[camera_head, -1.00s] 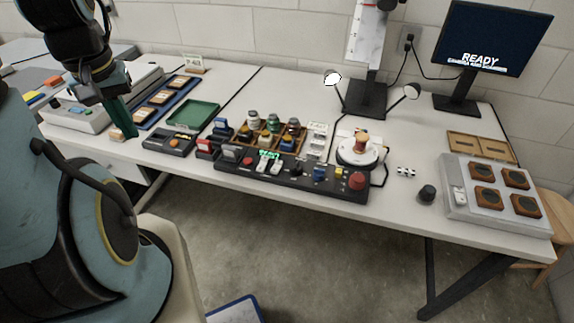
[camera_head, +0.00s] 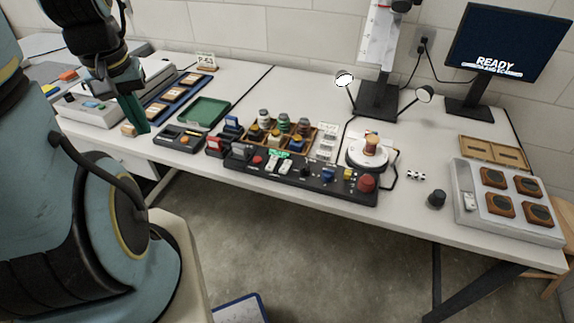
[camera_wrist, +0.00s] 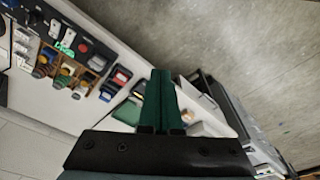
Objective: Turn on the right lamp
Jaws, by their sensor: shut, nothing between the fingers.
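The right lamp (camera_head: 424,94) is a small head on a thin arm at the right of the copy stand (camera_head: 378,98); its face looks dull. The left lamp (camera_head: 344,78) has a bright white face. A black control panel (camera_head: 310,181) lies along the table's front edge, with two white switches (camera_head: 279,163) below a green lit label (camera_head: 278,154), knobs and a red button (camera_head: 367,182). My gripper (camera_head: 141,127) has green fingers, shut and empty, over the table's left part, far left of the panel. In the wrist view the fingers (camera_wrist: 160,75) are together.
A green tray (camera_head: 204,111) and a small dark device (camera_head: 180,138) lie right of my gripper. A wooden rack (camera_head: 266,146) of coloured items stands behind the panel. A round white turntable (camera_head: 368,158) and a dark knob (camera_head: 436,198) are farther right.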

